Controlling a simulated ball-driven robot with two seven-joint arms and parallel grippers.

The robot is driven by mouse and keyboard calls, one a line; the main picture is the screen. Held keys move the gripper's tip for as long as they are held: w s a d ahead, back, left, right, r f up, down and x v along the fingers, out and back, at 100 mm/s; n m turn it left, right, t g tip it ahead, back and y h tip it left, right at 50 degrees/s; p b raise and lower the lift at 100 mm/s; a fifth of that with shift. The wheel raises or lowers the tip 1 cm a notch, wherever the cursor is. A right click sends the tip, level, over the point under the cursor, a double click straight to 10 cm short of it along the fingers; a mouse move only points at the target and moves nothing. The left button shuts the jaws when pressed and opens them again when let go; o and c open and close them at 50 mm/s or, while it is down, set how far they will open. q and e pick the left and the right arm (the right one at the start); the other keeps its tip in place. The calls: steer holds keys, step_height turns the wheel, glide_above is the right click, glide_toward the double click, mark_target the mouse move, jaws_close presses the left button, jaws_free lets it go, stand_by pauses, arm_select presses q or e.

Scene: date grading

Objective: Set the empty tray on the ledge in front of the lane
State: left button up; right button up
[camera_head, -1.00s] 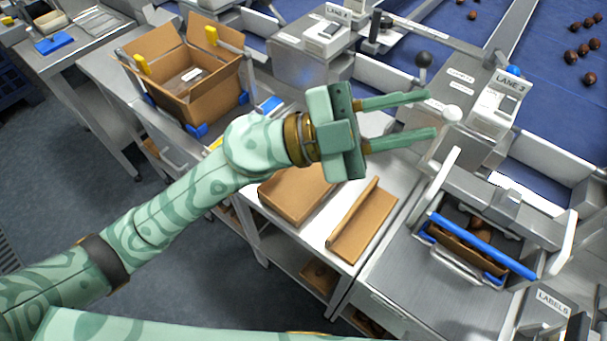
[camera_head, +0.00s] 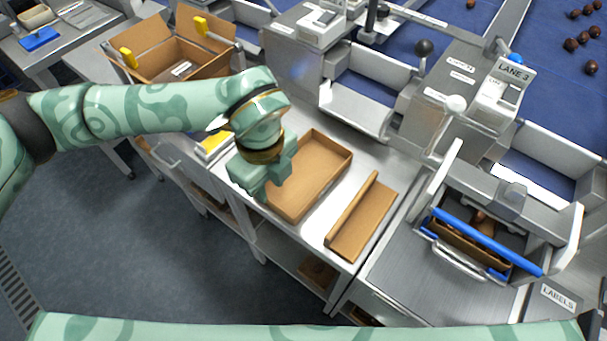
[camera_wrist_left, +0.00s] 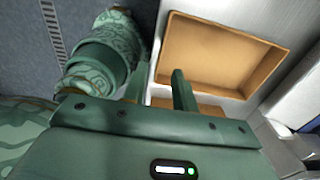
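The empty brown cardboard tray (camera_head: 322,172) lies on the steel bench, its open side up. It also shows in the wrist view (camera_wrist_left: 220,52), with a bare floor. My left gripper (camera_head: 268,192) is low at the tray's left side, pointing down. In the wrist view its two fingers (camera_wrist_left: 158,88) are apart with nothing clearly held. One finger overlaps the tray's near edge there; I cannot tell whether they touch. A pale metal ledge (camera_head: 356,108) lies in front of a lane, behind the tray. My right gripper is out of view.
A folded cardboard piece (camera_head: 360,218) lies right of the tray. An open cardboard box (camera_head: 165,62) stands at the back left. The LANE 3 post (camera_head: 508,78) and lever knobs rise at the back. A blue-barred station (camera_head: 480,240) holding a small tray is at the right.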

mark_target(271, 202)
arm_select(q)
step_height(271, 202, down, 3)
steer(key=shift+r, duration=0.15)
steer(key=f, duration=0.1)
steer(key=f+b, duration=0.1)
steer(key=f, duration=0.3)
steer(key=shift+w+a+b, duration=0.2)
steer(key=shift+w+b, duration=0.05)
steer(key=shift+b, duration=0.1)
jaws_close()
